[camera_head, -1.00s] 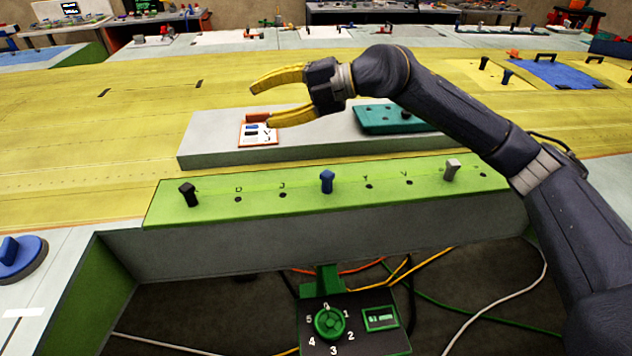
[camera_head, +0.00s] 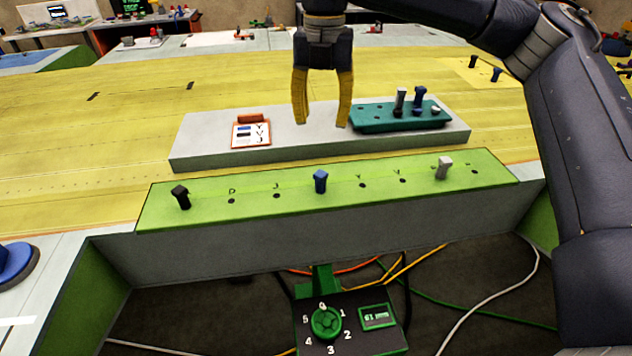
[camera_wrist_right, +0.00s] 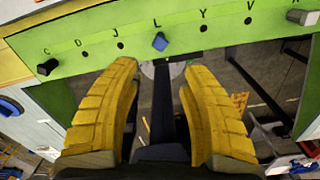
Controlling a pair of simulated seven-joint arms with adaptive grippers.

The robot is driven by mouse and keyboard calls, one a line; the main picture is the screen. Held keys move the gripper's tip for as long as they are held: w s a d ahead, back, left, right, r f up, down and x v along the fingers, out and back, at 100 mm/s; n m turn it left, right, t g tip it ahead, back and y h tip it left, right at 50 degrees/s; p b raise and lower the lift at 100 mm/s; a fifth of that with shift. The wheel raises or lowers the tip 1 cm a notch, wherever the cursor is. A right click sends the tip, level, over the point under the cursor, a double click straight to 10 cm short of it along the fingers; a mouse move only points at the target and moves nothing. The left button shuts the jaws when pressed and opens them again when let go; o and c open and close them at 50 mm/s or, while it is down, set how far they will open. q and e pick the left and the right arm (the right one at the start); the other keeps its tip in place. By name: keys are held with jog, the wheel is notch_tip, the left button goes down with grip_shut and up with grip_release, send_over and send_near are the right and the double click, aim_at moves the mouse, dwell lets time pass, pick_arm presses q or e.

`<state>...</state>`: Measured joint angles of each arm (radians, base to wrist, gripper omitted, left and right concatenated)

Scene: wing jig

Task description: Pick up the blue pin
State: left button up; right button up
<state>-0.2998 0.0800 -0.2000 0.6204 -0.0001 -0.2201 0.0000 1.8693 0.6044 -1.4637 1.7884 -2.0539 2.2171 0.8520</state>
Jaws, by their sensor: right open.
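A blue pin (camera_head: 320,181) stands upright in the middle of the green strip (camera_head: 215,217) along the front ledge. It also shows in the right wrist view (camera_wrist_right: 159,41), just beyond the space between the fingertips. My right gripper (camera_head: 322,123) has yellow fingers pointing down. It is open and empty, above and behind the blue pin in the head view, apart from it. Another blue pin (camera_head: 419,99) stands in the teal tray (camera_head: 372,127), and one more (camera_head: 497,74) stands on the far right panel. My left gripper is not in view.
On the strip, a black pin (camera_head: 181,197) stands left and a grey pin (camera_head: 444,167) right, with empty lettered holes between. A card (camera_head: 251,135) lies on the grey block behind. A green dial (camera_head: 326,323) sits below the ledge.

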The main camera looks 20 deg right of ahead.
aim_at(321, 183)
notch_tip(321, 183, down, 12)
jog(key=shift+r, duration=0.2)
jog(key=shift+s+a+f, duration=0.1)
jog(key=shift+s+f, duration=0.05)
jog(key=shift+f, duration=2.65)
grip_shut()
